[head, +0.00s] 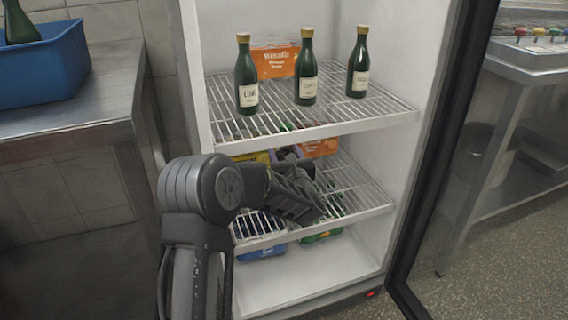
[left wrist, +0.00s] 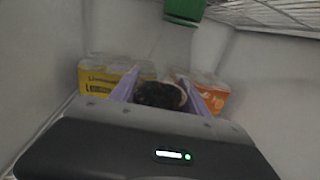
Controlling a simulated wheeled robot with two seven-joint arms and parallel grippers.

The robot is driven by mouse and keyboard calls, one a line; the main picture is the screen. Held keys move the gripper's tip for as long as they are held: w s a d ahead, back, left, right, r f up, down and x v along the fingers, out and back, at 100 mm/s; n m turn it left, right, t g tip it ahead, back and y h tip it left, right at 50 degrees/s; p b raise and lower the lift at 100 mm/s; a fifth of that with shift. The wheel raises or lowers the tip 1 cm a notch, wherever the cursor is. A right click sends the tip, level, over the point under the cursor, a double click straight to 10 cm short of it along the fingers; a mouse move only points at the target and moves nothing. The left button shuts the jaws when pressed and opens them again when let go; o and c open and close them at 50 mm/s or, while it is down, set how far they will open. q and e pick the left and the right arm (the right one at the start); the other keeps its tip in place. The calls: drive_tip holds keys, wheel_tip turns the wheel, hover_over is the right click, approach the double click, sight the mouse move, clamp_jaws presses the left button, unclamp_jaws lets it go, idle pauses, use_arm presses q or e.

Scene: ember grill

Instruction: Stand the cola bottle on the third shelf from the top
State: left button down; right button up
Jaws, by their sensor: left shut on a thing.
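My left gripper (head: 300,190) reaches into the open fridge, over the lower of two wire shelves (head: 365,200) in the head view. In the left wrist view the left gripper (left wrist: 165,92) is shut on a dark, round-ended thing, probably the cola bottle (left wrist: 158,95). Most of it is hidden in both views, so I cannot tell whether it touches the shelf. The upper wire shelf (head: 385,106) holds three green bottles with gold caps. The top of the fridge is out of frame. My right gripper is not in view.
A yellow pack (left wrist: 104,78) and an orange pack (left wrist: 213,93) stand behind the gripper. Another orange pack (head: 275,62) is on the upper shelf. Blue and green packs show below the lower shelf. The open door (head: 440,150) borders the right. A blue bin (head: 45,70) sits left.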

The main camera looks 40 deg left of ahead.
use_arm(q)
wheel_tip(320, 180, down, 4)
drive_tip(key=shift+r+b, duration=0.25)
drive_tip(key=shift+b, duration=0.55)
drive_tip(key=c, duration=1)
unclamp_jaws()
drive_tip(key=shift+f, duration=0.1)
drive_tip(key=o, duration=0.5)
